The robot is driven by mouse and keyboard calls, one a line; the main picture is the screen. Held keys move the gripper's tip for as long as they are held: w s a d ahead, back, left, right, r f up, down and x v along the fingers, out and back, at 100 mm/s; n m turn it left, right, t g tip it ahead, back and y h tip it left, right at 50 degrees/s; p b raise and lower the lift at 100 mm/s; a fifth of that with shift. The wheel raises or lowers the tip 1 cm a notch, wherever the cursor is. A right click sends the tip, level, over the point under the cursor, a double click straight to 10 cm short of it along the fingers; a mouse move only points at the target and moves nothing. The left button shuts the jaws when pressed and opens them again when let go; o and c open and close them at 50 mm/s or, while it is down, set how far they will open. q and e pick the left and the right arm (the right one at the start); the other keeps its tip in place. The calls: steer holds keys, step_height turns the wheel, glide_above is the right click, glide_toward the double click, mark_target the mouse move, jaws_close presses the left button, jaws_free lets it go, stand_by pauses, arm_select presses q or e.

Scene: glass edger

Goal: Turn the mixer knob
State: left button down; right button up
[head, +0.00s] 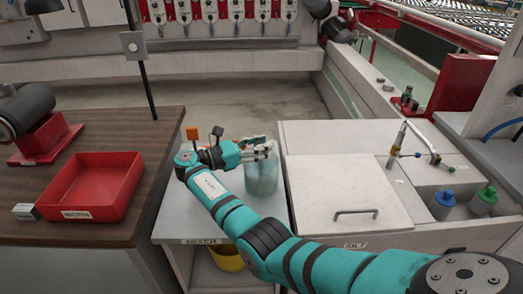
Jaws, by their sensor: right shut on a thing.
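A clear, bluish jar-like vessel (263,178) stands upright on the grey bench top left of the white lidded cabinet. My right gripper (262,148) reaches in from the left side of the vessel and is shut at its upper part. The fingers cover the top of the vessel, so I cannot make out a separate mixer knob there. My left gripper is not in view.
A red tray (92,187) sits on the wooden bench at left. The white cabinet lid (343,185) has a metal handle. A curved tap (412,140) and two blue-and-green bottles (442,204) stand at right. A yellow bucket (227,257) is under the bench.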

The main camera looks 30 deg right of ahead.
steer(key=shift+f, duration=0.1)
stand_by(0.3)
steer(key=o, duration=1.2)
steer(key=shift+a, duration=0.1)
steer(key=shift+w+a, duration=0.15)
steer(key=shift+a, duration=1.1)
steer(key=shift+w+a, duration=0.2)
steer(key=shift+a, duration=1)
steer(key=shift+w+a, duration=0.15)
steer(key=shift+a, duration=1.1)
